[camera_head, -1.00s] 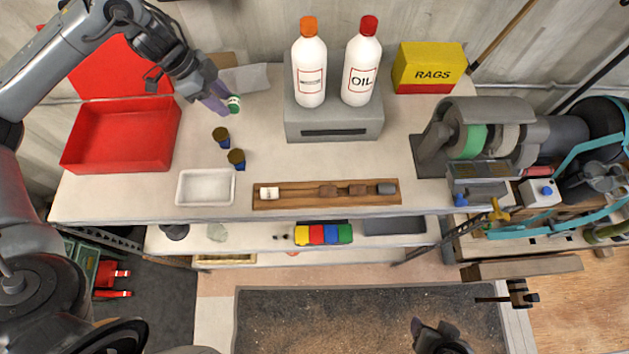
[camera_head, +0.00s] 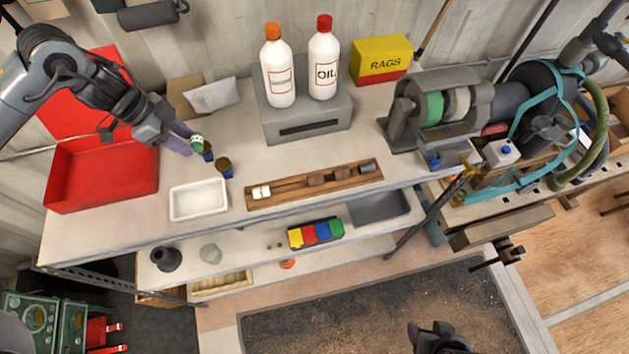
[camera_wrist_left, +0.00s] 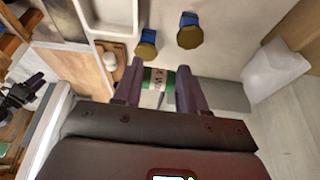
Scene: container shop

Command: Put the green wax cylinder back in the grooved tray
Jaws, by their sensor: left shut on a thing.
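My left gripper (camera_head: 188,141) is shut on the green wax cylinder (camera_head: 197,145), which has a white band. It holds the cylinder above the bench's left part, beside two blue cups with brown tops. In the left wrist view the cylinder (camera_wrist_left: 158,78) lies crosswise between the fingers. The grooved wooden tray (camera_head: 290,187) lies to the right near the bench's front edge, holding a white, two brown and a grey piece. A wide bare stretch of groove shows between the white piece and the brown ones. A dark part at the bottom (camera_head: 437,338) seems to be my right gripper; its jaws are unclear.
The blue cups (camera_head: 223,168) and a white tray (camera_head: 199,200) stand between my left gripper and the grooved tray. An open red box (camera_head: 100,175) is at left. Two bottles stand on a grey block (camera_head: 308,122) behind. A grinder (camera_head: 440,105) is at right.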

